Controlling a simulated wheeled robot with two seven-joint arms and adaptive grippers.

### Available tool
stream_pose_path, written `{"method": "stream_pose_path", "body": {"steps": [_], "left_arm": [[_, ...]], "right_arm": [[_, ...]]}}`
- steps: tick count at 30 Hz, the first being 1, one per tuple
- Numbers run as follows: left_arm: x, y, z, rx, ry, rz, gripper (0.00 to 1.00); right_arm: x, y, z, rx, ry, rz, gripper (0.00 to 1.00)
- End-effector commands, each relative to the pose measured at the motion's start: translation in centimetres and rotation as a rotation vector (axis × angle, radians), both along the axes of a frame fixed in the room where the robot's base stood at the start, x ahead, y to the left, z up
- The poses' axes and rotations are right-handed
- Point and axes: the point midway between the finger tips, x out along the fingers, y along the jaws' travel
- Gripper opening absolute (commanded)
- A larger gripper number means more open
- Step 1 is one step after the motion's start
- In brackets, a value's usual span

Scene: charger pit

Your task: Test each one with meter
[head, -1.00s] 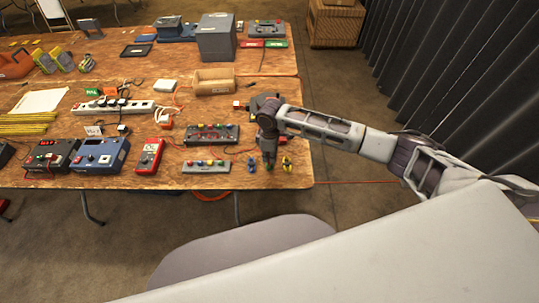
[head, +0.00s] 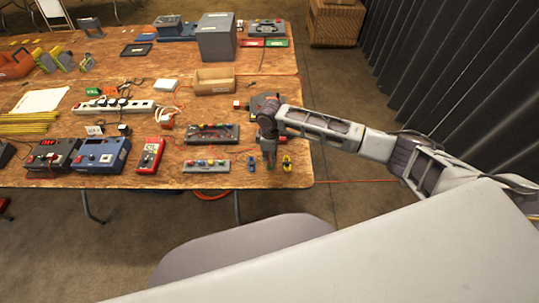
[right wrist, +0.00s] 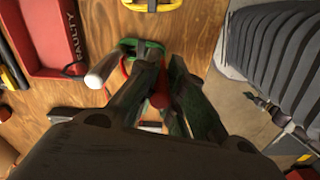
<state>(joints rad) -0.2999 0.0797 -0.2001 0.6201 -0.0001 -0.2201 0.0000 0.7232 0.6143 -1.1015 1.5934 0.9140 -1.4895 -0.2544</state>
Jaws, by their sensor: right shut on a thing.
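My right gripper (head: 268,162) points down at the front right of the table, between a small blue piece (head: 251,164) and a small yellow piece (head: 286,163). In the right wrist view its dark fingers (right wrist: 166,68) are shut on a small green piece (right wrist: 129,44), which they partly hide. A white cylinder and something red show beside the fingers. I cannot tell whether the green piece touches the table. A red handheld meter (head: 150,155) lies left of a grey strip with coloured tops (head: 206,166). My left gripper is not in view.
A red tray marked FAULTY (right wrist: 62,35) shows in the right wrist view. Behind the strip is a dark panel (head: 212,134). A blue box (head: 100,158), a power strip (head: 115,106) and a wooden bin (head: 213,81) stand further left and back. The table's front edge is close.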

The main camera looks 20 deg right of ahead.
Motion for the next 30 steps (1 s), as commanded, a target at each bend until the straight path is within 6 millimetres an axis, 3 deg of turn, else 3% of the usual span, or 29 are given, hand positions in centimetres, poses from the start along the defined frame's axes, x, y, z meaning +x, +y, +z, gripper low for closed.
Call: {"method": "stream_pose_path", "body": {"steps": [30], "left_arm": [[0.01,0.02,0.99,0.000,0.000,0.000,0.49]], "right_arm": [[0.00,0.00,0.03,0.000,0.000,0.000,0.00]]}}
